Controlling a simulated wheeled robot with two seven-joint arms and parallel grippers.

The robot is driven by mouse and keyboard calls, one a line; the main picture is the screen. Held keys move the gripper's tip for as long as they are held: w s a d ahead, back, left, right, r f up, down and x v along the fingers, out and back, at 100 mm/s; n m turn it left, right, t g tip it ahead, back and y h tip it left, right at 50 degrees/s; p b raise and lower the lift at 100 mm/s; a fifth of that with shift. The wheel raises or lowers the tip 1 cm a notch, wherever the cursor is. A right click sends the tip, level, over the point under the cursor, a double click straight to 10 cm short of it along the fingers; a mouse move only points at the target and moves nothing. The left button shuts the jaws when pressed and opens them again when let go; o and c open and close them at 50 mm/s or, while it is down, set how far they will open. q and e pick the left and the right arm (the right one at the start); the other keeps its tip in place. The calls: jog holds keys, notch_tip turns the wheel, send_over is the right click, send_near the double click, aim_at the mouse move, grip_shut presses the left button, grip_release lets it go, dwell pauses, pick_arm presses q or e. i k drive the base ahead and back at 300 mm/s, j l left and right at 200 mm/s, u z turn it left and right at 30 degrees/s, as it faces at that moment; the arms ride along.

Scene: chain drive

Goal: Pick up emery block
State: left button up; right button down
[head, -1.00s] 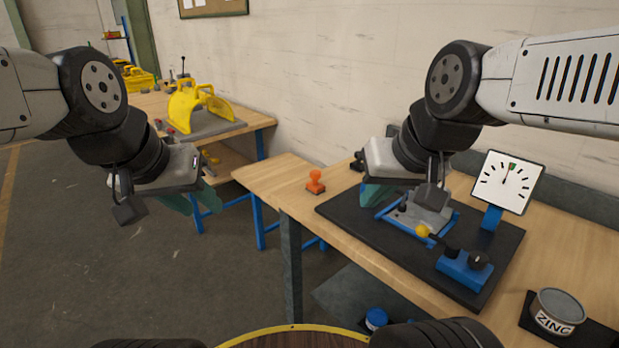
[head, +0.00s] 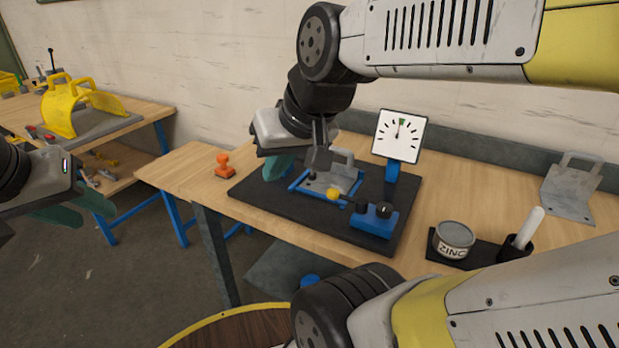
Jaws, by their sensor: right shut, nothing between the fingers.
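I cannot make out an emery block for certain in the head view. My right gripper (head: 279,168) is shut and empty, its teal fingers over the left part of the black mat (head: 252,196) on the wooden bench. It is beside the blue frame (head: 300,186) with a grey metal piece, which the wrist partly hides. My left gripper (head: 75,207) is at the left edge, away from the bench over the floor. Its two teal fingers are apart, with nothing seen between them.
An orange stamp-like piece (head: 224,166) stands left of the mat. A dial gauge (head: 398,137), a blue block with a black knob (head: 374,219), a zinc can (head: 454,238), a dark cup (head: 517,248) and a grey bracket (head: 568,190) stand rightward. A second bench (head: 130,118) is at left.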

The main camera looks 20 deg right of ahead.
aim_at(224, 172)
jog(key=i+j, duration=0.2)
jog(key=i, duration=0.2)
jog(key=i+j, duration=0.15)
jog(key=i, duration=0.25)
